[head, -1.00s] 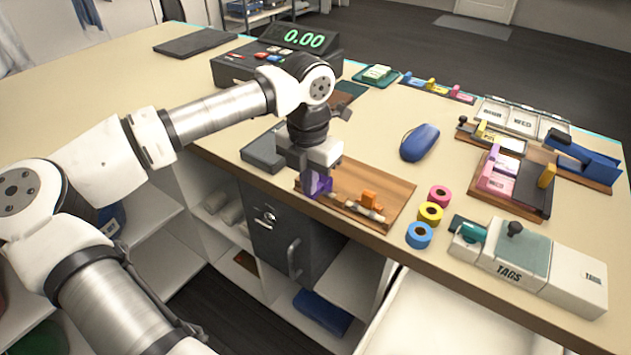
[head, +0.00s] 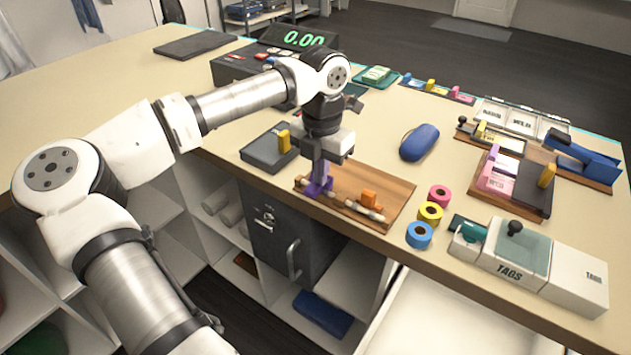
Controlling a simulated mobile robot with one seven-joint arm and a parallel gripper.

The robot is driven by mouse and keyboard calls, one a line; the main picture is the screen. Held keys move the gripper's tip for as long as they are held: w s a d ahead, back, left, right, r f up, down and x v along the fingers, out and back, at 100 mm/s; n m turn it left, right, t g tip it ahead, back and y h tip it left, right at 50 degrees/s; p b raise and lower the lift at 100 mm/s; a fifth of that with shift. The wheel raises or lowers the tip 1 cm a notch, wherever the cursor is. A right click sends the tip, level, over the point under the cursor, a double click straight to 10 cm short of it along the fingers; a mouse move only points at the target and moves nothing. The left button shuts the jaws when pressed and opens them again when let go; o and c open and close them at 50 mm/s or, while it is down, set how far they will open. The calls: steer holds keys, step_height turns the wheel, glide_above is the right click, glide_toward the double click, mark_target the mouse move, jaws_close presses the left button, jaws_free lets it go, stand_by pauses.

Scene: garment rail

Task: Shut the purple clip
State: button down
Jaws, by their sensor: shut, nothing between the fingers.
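The purple clip (head: 316,190) sits at the left end of a wooden board (head: 352,181) near the counter's front edge, around a pale rod or tube. An orange clip (head: 369,199) sits on a similar pale piece at the board's right part. My gripper (head: 320,177) points down directly over the purple clip, its fingers shut and empty. The fingertips are at or just above the clip; I cannot tell whether they touch it. They hide part of the clip, so whether it is fully closed is unclear.
A dark box with a yellow handle (head: 284,141) stands left of the board. Pink, yellow and blue tape rolls (head: 430,212) stand to its right, beside a tag dispenser (head: 512,252). A blue case (head: 419,142) lies behind. The counter between is clear.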

steer(key=shift+w+d+f, duration=0.35)
steer(key=shift+w+f, duration=0.1)
steer(key=shift+f, duration=0.05)
steer(key=shift+w+d+f, duration=0.4)
steer(key=shift+w+f, duration=0.05)
steer(key=shift+w, duration=0.2)
steer(key=r, duration=0.1)
steer(key=p, duration=0.1)
steer(key=s+a+r, duration=0.1)
steer(key=shift+r, duration=0.35)
steer(key=shift+w+a+r+p, duration=0.1)
steer(key=shift+w+r+p, duration=0.05)
steer(key=shift+r+p, duration=0.45)
steer(key=shift+s+a+r+p, duration=0.15)
steer(key=shift+r+p, duration=0.5)
steer(key=shift+r, duration=0.85)
steer(key=shift+s+d+r+p, duration=0.15)
steer(key=shift+r+p, duration=0.5)
steer(key=shift+r, duration=0.8)
